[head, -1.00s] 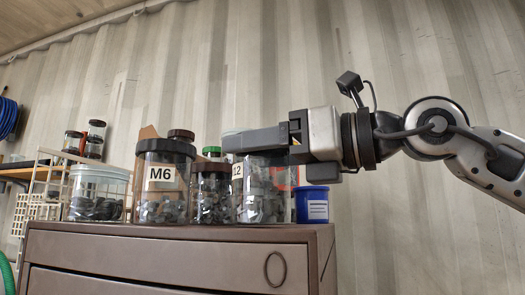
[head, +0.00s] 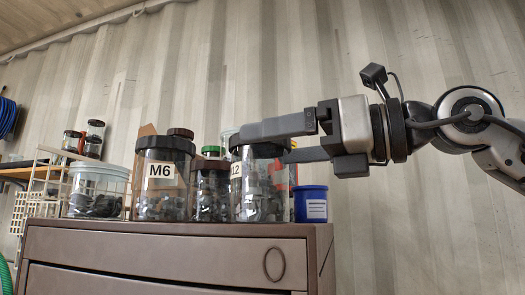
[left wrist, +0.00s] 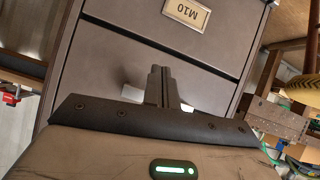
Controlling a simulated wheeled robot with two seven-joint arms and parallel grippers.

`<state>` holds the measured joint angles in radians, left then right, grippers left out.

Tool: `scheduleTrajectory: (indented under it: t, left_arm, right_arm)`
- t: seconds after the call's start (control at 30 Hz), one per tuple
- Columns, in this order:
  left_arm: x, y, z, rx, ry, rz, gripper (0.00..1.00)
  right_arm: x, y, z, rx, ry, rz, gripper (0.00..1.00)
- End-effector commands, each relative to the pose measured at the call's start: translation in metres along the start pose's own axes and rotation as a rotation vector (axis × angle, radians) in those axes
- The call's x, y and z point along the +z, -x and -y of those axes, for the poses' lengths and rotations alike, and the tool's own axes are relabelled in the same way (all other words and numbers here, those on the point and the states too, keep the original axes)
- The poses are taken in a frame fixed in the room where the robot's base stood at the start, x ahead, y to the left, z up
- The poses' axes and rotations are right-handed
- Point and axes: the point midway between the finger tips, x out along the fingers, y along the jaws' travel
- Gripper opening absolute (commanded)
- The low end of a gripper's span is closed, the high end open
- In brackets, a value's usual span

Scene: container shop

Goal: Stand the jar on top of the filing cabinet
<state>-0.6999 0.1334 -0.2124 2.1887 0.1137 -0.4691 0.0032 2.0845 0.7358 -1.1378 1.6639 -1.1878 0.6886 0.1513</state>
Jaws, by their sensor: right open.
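A clear jar (head: 262,195) with a dark lid and a label partly reading "12" stands upright on top of the brown filing cabinet (head: 165,245), near its right end. It holds dark small parts. My right gripper (head: 258,147) is open at the height of the jar's lid, coming in from the right. My left gripper (left wrist: 160,85) is shut and empty before the cabinet's drawer fronts (left wrist: 125,55) in the left wrist view.
To the jar's left stand a jar with a dark red lid (head: 212,195), a jar labelled M6 (head: 162,200) and a tub with a pale lid (head: 97,195). A blue tub (head: 311,204) stands close on its right. A corrugated wall (head: 400,220) is behind.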

Motion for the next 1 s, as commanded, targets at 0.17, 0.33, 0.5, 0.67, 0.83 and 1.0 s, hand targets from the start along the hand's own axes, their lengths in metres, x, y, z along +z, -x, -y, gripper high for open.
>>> scheduleTrajectory:
  t: [0.17,0.33,0.5,0.67,0.83,1.0]
  left_arm:
    - [0.005,-0.004,0.001,0.0,-0.001,-0.003,0.0]
    - [0.003,-0.004,0.001,0.0,-0.004,-0.013,0.0]
    - [0.002,-0.004,0.001,0.001,-0.006,-0.018,0.0]
    - [0.0,-0.003,0.0,0.001,-0.006,-0.022,0.0]
    - [-0.001,-0.003,0.0,0.002,-0.006,-0.023,0.0]
    - [-0.001,-0.003,0.0,0.002,-0.007,-0.022,0.0]
  right_arm:
    - [-0.002,0.042,0.002,-0.003,-0.002,0.002,0.92]
    - [-0.001,0.071,0.001,-0.002,-0.001,0.001,0.92]
    - [-0.001,0.085,0.0,-0.001,0.001,-0.001,0.92]
    - [0.0,0.088,0.0,0.001,0.001,-0.001,0.92]
    - [0.0,0.087,0.0,0.001,0.001,0.0,0.92]
    - [0.0,0.087,0.0,0.0,0.001,0.0,0.92]
